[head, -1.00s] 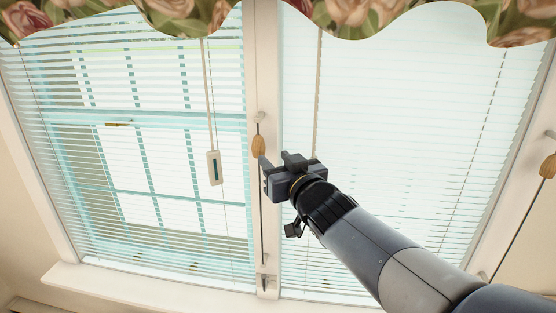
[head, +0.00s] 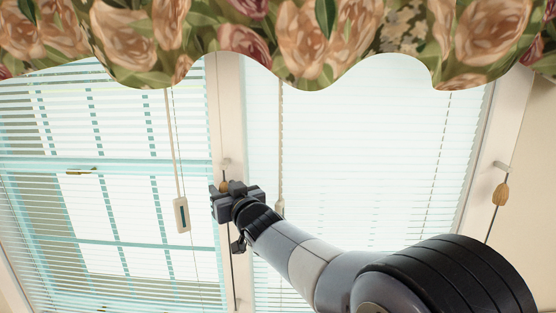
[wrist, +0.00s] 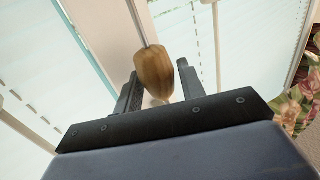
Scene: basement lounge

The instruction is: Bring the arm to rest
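My gripper (head: 222,189) is in front of the post between the two window panes in the head view, at the end of my raised, extended arm. In the wrist view my gripper (wrist: 158,82) has its two fingers apart. A wooden cord pull (wrist: 155,73) hangs between or just beyond the fingertips there, with a visible gap to the right finger. I cannot tell whether it touches the left finger. In the head view the cord pull (head: 224,187) is mostly hidden behind the gripper.
White blinds (head: 350,150) cover both windows. A white cord handle (head: 182,215) hangs left of the gripper. Another wooden pull (head: 501,194) hangs at the right. A floral valance (head: 330,45) crosses the top, above the arm.

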